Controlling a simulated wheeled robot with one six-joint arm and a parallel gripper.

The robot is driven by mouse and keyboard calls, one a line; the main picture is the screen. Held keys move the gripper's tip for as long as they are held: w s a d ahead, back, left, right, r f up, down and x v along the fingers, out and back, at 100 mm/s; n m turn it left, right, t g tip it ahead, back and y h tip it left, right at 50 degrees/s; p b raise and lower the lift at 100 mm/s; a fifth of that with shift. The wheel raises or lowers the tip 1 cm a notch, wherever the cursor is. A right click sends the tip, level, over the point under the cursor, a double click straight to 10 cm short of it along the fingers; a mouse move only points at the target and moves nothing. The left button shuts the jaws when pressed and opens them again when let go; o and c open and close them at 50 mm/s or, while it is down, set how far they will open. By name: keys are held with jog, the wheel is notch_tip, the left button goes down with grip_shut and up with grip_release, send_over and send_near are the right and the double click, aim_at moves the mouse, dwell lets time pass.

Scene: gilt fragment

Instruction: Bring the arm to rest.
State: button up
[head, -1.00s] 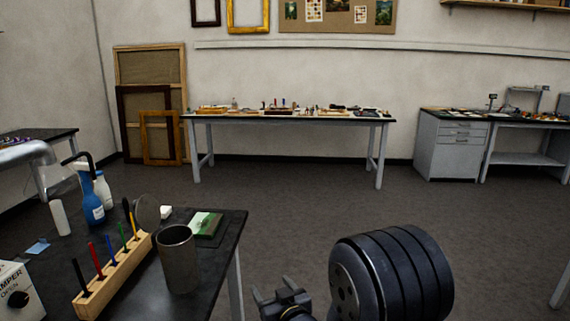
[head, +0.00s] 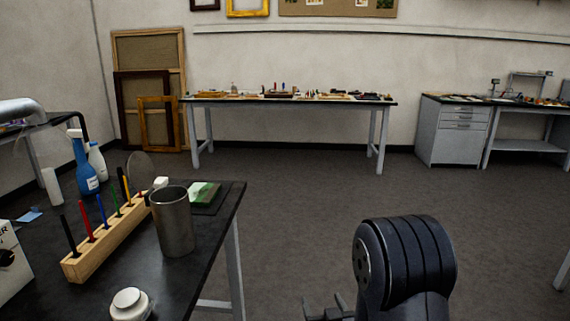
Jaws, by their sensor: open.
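My arm shows at the bottom right of the head view as a dark, ribbed joint. My gripper (head: 325,306) is just left of it at the bottom edge, only partly in frame. Its jaws are open and nothing shows between them. It is over the floor, right of the near black table (head: 125,265) and apart from it.
On the near table stand a metal cup (head: 174,222), a wooden rack (head: 105,238) of coloured tools, a blue spray bottle (head: 83,165) and a white-lidded jar (head: 130,303). A long table (head: 290,98) stands at the back wall. The floor (head: 310,215) between is clear.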

jog(key=s+d+f+m+h+b, duration=0.1)
jog(key=s+d+f+h+b, duration=0.1)
jog(key=d+f+b, duration=0.1)
notch_tip(320, 180, down, 2)
jog(key=shift+s+d+f, duration=0.2)
jog(key=shift+s+d, duration=0.05)
jog(key=shift+d, duration=0.6)
jog(key=shift+r, duration=0.1)
